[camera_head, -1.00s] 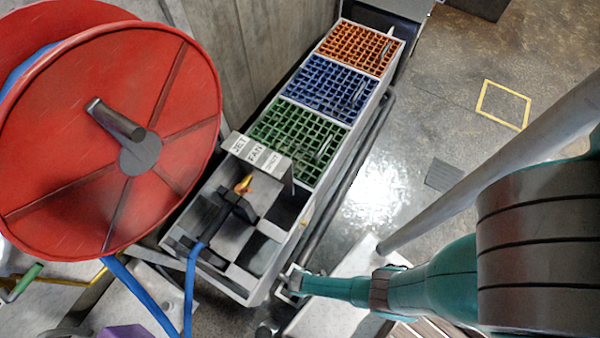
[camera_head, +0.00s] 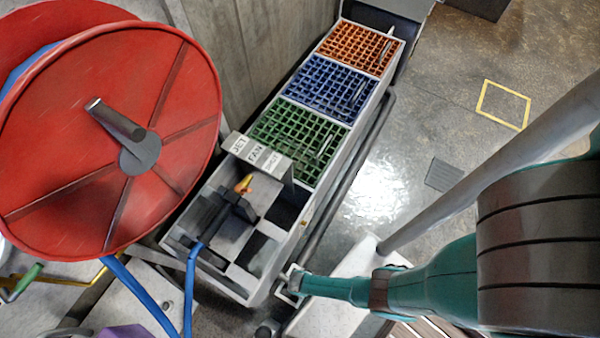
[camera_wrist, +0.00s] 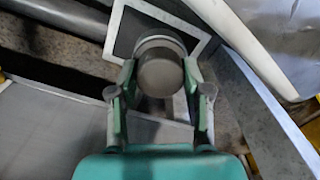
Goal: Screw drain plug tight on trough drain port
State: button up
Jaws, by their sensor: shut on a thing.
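My gripper (camera_wrist: 160,78) is shut on a dark grey round plug (camera_wrist: 161,74) in the wrist view, with one finger on each side of it. A paler round rim (camera_wrist: 160,42) shows just behind the plug, inside a white square frame (camera_wrist: 118,22). I cannot tell whether that rim is the drain port or part of the plug, nor how far the plug is seated. In the head view my gripper (camera_head: 297,283) is at the near lower end of the long grey trough (camera_head: 232,291); the plug is too small to make out there.
The trough carries green (camera_head: 297,140), blue (camera_head: 330,89) and orange (camera_head: 357,48) grates. A large red reel (camera_head: 60,130) with a blue hose (camera_head: 190,285) stands at left. A dark pipe (camera_head: 352,190) runs along the trough's right side. Open floor lies to the right.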

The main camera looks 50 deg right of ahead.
dwell(0.3)
jog(key=m, duration=0.5)
dwell(0.4)
jog(key=m, duration=0.5)
jog(key=o, duration=1.4)
jog(key=shift+c, duration=0.2)
jog(key=shift+c, duration=0.4)
